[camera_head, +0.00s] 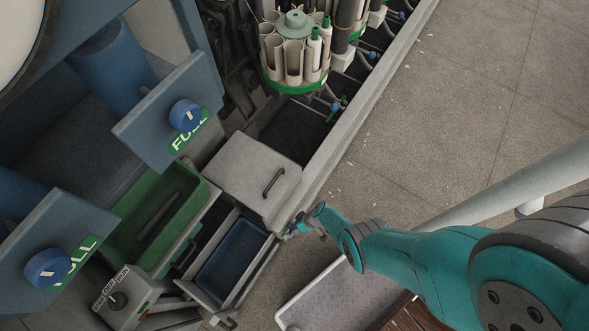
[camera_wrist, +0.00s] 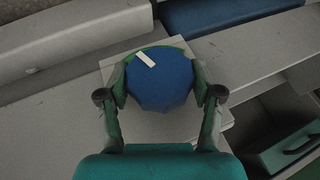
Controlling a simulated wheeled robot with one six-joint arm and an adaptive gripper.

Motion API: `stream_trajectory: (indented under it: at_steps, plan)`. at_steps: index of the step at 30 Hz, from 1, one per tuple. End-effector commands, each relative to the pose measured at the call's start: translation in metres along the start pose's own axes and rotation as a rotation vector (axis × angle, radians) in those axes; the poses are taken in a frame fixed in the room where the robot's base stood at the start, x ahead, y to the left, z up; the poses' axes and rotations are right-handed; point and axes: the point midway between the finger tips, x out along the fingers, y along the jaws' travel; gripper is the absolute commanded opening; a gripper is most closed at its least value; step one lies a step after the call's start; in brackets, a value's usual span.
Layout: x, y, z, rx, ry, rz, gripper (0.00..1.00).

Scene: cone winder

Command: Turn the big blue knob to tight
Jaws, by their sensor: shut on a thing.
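In the wrist view a big round blue knob (camera_wrist: 160,88) with a short white mark near its upper left edge sits on a pale plate (camera_wrist: 107,66). A sliver of green shows behind the knob's top edge. My gripper (camera_wrist: 161,78) has one finger on each side of the knob and is shut on it. No tight or loose lettering is readable. In the head view my gripper (camera_head: 299,223) is at the machine's front edge, beside the grey lidded box (camera_head: 250,170); the held knob is not clearly visible there.
Two other blue knobs (camera_head: 187,115) (camera_head: 47,268) sit on blue panels with green FULL labels. A green tray (camera_head: 140,215), a blue bin (camera_head: 235,262) and a grey selector box (camera_head: 125,302) are left of my gripper. Open floor (camera_head: 460,90) lies to the right.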

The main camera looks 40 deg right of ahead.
Motion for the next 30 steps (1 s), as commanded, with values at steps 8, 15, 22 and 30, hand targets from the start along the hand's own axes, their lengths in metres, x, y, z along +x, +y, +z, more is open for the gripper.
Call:
stream_trajectory:
  at_steps: [8,15,22,30]
  plan:
    - [0.0,0.0,0.0,0.001,0.0,0.0,0.9]
    - [0.0,0.0,0.0,0.0,0.0,0.001,0.9]
    - [-0.003,0.0,-0.001,0.0,0.003,-0.001,0.9]
    - [-0.017,0.0,0.0,-0.002,0.004,-0.001,0.9]
